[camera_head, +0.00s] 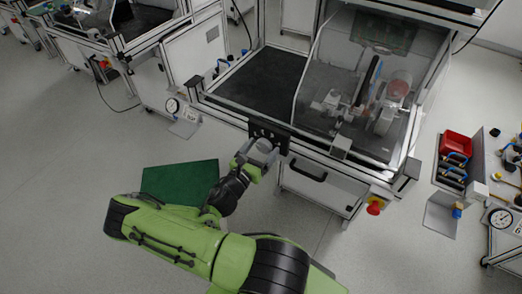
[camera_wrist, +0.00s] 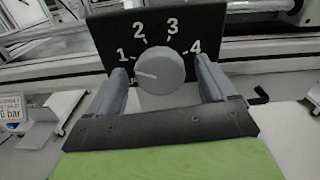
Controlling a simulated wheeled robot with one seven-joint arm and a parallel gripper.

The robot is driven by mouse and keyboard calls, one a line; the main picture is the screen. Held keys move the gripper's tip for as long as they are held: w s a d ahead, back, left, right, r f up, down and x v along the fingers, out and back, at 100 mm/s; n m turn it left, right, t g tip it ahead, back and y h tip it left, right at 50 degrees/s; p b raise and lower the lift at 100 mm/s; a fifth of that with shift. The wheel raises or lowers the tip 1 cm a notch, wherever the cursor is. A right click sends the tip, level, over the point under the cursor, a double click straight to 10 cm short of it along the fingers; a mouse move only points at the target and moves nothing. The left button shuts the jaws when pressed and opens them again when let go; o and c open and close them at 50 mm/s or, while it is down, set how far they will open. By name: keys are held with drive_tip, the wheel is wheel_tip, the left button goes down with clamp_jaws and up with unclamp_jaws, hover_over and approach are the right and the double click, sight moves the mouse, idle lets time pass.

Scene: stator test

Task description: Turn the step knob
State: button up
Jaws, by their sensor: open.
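The step knob (camera_wrist: 160,72) is a round grey dial on a black panel (camera_wrist: 222,25) with white numerals 1 to 4 around it. Its white mark points left, toward the side of the 1 and a little below it. My gripper (camera_wrist: 161,68) is open, with one finger on each side of the knob. I cannot tell whether the fingers touch it. In the head view my gripper (camera_head: 262,152) is at the front edge of the test bench, just below the black panel (camera_head: 268,132). The knob is hidden there by my gripper.
The bench (camera_head: 322,183) has a drawer handle below the panel and a red emergency button (camera_head: 375,206) at its right. A side table with a red bin (camera_head: 456,143) is at the right. A green mat (camera_head: 180,182) lies beside my arm.

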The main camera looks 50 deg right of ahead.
drive_tip(key=shift+c, duration=0.3)
drive_tip(key=c, duration=1)
drive_tip(key=shift+m, duration=0.3)
drive_tip(key=m+p, duration=0.1)
drive_tip(key=m, duration=0.3)
drive_tip(key=shift+m+p, duration=0.4)
drive_tip(key=shift+m, duration=1.6)
drive_tip(key=o, duration=1.1)
drive_tip(key=shift+c, duration=0.2)
